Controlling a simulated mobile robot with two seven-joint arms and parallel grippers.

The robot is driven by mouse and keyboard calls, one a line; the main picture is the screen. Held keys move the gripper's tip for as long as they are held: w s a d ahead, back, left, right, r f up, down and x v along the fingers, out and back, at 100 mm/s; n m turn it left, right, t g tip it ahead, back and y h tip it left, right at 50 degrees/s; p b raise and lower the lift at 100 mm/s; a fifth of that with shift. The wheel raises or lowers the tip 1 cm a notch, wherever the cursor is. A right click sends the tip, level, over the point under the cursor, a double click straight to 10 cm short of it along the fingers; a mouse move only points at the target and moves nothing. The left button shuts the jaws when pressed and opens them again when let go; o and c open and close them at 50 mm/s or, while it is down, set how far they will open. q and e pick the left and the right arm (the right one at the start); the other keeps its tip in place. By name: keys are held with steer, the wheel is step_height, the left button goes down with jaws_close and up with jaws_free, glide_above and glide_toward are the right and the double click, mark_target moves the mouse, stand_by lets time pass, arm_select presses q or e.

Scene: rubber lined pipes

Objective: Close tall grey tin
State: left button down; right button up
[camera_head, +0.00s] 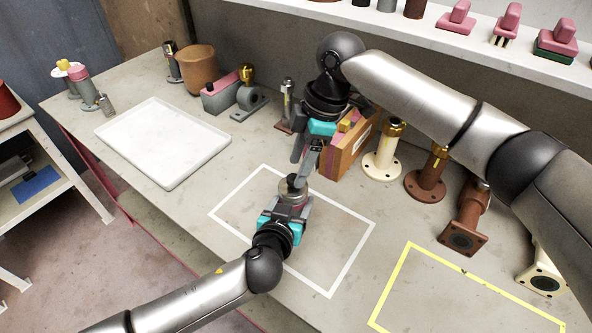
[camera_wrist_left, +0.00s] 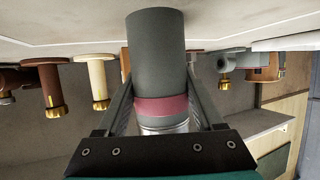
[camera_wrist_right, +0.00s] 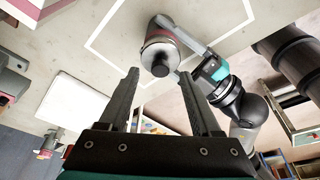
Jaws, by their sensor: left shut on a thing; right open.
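The tall grey tin (camera_head: 295,187) stands inside the white outline on the table. In the left wrist view its dark grey body (camera_wrist_left: 157,50) has a pink band and a silvery part near the top. My left gripper (camera_head: 291,199) is shut on it from the side. A silvery lid with a dark knob (camera_wrist_right: 160,70) shows on its top in the right wrist view; whether it is fully seated I cannot tell. My right gripper (camera_head: 304,160) is open and empty just above and behind the tin. In its wrist view the knob appears between the fingertips (camera_wrist_right: 158,76), apart from them.
A white tray (camera_head: 165,174) lies to the left, with several pipe parts and a brown pot (camera_head: 198,68) behind it. A wooden box (camera_head: 350,148) stands close beside the right gripper. Flanged pipes (camera_head: 427,180) stand at the right. The yellow outline (camera_head: 404,250) is empty.

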steer(key=v, duration=0.9)
steer(key=shift+r, duration=0.15)
arm_select(q)
jaws_free()
steer(key=shift+s, duration=0.1)
steer(key=p+v, duration=0.1)
steer(key=v, duration=1.4)
arm_select(e)
steer(key=shift+r, duration=0.65)
arm_select(q)
steer(key=shift+a, duration=0.1)
steer(key=shift+s, duration=0.1)
arm_select(e)
steer(key=shift+s, duration=0.1)
